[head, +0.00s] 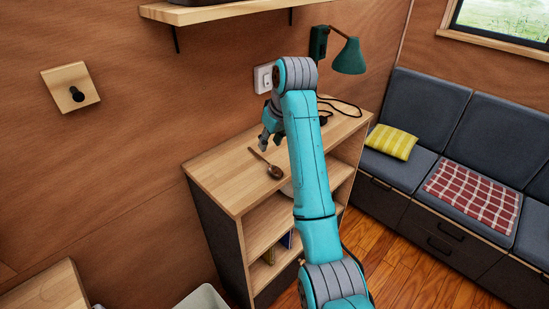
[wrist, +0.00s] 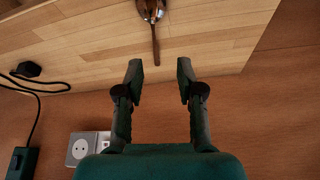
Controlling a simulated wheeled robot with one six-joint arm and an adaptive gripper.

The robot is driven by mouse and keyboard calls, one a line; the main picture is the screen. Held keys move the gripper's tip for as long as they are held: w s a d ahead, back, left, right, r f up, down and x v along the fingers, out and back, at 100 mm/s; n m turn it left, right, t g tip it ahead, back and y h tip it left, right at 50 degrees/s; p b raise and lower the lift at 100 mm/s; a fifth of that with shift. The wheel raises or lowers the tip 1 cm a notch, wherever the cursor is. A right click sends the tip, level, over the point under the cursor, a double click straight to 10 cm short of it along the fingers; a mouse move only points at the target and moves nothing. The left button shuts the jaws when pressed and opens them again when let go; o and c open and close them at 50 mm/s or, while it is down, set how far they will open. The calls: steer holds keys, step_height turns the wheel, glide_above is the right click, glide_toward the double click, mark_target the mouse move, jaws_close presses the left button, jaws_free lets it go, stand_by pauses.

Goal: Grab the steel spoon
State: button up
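The spoon (head: 267,164) lies on the wooden top of the shelf unit (head: 216,178), near its front edge, and looks brownish there. In the wrist view the spoon (wrist: 155,34) shows a shiny bowl at the top edge and a handle running down toward the gap between my fingers. My gripper (head: 266,142) is above the shelf top, near the handle end of the spoon. In the wrist view my gripper (wrist: 162,76) has its two fingers apart with nothing between them. The fingertips are short of the handle's end in that picture. My arm hides part of the shelf top.
A black cable (wrist: 40,88) and a dark plug lie on the shelf top, with a wall socket (head: 263,78) behind. A green lamp (head: 348,57) and a wall shelf (head: 215,11) are above. A sofa (head: 433,142) stands at the right. The left shelf top is clear.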

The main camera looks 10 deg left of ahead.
mark_target(264, 159)
steer(key=shift+w+x, duration=0.2)
steer(key=shift+x, duration=1.6)
steer(key=shift+w+x, duration=0.25)
steer(key=shift+x, duration=1.55)
steer(key=shift+w+x, duration=0.2)
steer(key=shift+x, duration=1.6)
steer(key=shift+d+r, duration=0.1)
steer(key=shift+r, duration=0.1)
jaws_close()
